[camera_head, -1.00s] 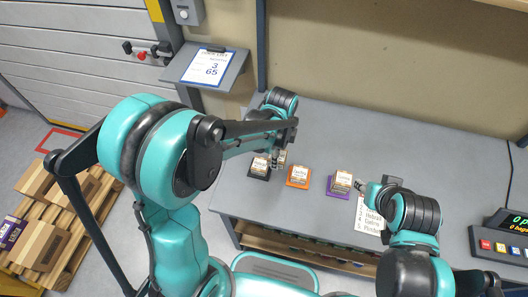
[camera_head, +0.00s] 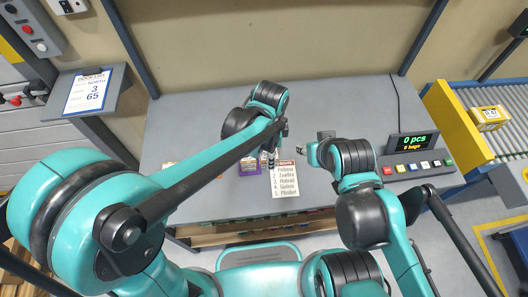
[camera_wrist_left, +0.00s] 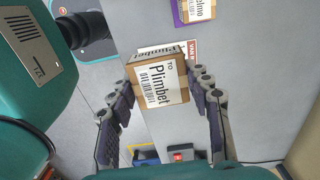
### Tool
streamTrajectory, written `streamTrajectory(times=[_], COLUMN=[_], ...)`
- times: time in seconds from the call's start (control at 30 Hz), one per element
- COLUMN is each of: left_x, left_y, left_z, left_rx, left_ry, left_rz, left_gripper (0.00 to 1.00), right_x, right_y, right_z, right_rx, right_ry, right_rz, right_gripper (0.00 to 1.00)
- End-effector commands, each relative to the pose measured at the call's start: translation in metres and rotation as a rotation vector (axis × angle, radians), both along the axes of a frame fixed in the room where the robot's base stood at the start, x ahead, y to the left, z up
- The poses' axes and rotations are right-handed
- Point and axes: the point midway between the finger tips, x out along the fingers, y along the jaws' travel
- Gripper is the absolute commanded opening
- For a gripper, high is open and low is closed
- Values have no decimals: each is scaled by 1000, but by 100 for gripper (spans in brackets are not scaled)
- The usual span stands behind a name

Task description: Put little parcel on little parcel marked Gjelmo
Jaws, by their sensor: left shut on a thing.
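My left gripper (camera_wrist_left: 163,105) is shut on a small brown parcel (camera_wrist_left: 158,82) whose white label reads "Plimbet". In the head view my left gripper (camera_head: 270,160) hangs over the table beside the list card, and its arm hides part of the table. A second little parcel (camera_wrist_left: 198,9), its label ending in "elmo", lies on a purple mat (camera_wrist_left: 179,13) at the top of the left wrist view, apart from the held parcel. The purple mat also shows in the head view (camera_head: 249,170), left of my left gripper. My right gripper (camera_head: 317,152) is above the table; its fingers are too small to judge.
A white list card (camera_head: 285,189) lies on the grey table (camera_head: 210,195). A console with coloured buttons (camera_head: 412,168) and a display stands at the right. Beyond it, a roller conveyor (camera_head: 500,98) carries a yellow box (camera_head: 488,118). The table's back is mostly clear.

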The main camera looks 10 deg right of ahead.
Motion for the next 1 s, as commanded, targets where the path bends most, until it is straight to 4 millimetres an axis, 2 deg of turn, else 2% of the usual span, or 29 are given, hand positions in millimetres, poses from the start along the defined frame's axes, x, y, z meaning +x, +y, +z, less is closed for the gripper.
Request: streamTrajectory(times=[0.07, 0.17, 0.6, 0.83, 1.0], left_x=[-3, 3, 74, 83, 83], left_y=[-4, 0, 62, 71, 70], left_z=[1, -5, -62, -72, -97], left_rx=[0, 0, 0, 0, 0], left_ry=[0, 0, 0, 0, 0], left_rz=[1, 5, 5, 2, 1], left_gripper=[19, 19, 19, 19, 19], right_x=[0, 0, 0, 0, 0], right_y=[0, 0, 0, 0, 0], right_z=[1, -2, -25, -28, -37], right_rx=[0, 0, 0, 0, 0], right_ry=[0, 0, 0, 0, 0], right_rz=[0, 0, 0, 0, 0], right_gripper=[40, 40, 40, 40, 40])
